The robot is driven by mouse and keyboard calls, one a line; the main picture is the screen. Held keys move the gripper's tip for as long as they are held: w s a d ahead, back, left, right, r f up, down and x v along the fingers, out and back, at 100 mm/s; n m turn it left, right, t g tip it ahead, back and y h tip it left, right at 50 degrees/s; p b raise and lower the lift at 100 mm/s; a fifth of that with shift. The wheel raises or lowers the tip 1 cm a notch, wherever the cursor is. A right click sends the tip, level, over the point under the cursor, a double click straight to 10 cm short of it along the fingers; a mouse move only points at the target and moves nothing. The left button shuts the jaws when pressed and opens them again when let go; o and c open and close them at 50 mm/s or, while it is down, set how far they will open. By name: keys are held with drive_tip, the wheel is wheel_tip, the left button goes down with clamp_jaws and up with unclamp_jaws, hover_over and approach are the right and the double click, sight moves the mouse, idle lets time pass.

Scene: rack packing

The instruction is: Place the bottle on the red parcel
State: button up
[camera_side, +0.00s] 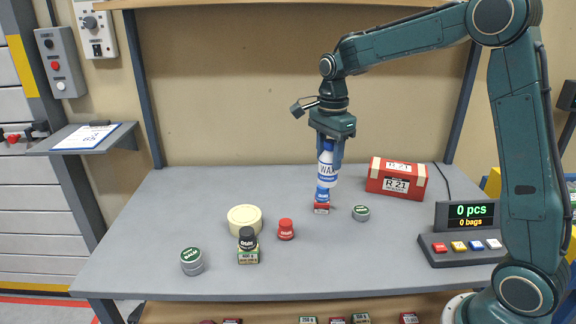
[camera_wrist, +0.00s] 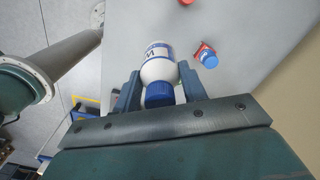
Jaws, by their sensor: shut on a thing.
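My gripper (camera_side: 330,150) is shut on a white and blue bottle (camera_side: 327,168) marked WAX, held upright by its upper part. In the wrist view the bottle (camera_wrist: 158,62) is between the two fingers (camera_wrist: 160,92), its blue cap toward the camera. A red parcel (camera_side: 385,184) with white R 21 labels lies at the back right of the table, to the right of the bottle and apart from it.
A green-lidded tin (camera_side: 360,213) stands right of the bottle. A red jar (camera_side: 286,230), a cream round tub (camera_side: 244,217), a black-capped jar (camera_side: 248,240) and another tin (camera_side: 192,262) stand to the left. A counter display (camera_side: 468,217) with buttons is at the right. The table's left back is clear.

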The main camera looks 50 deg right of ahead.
drive_tip(key=s+d+m, duration=0.3)
drive_tip(key=d+m, duration=0.5)
drive_tip(key=d, duration=1.1)
drive_tip(key=s+d+m, duration=0.2)
drive_tip(key=d+m, duration=0.5)
drive_tip(key=d, duration=1.1)
drive_tip(key=shift+f, duration=4.9)
drive_tip(key=shift+f, duration=0.15)
drive_tip(key=o, duration=1)
wheel_tip(320, 180, up, 12)
drive_tip(key=shift+r, duration=0.2)
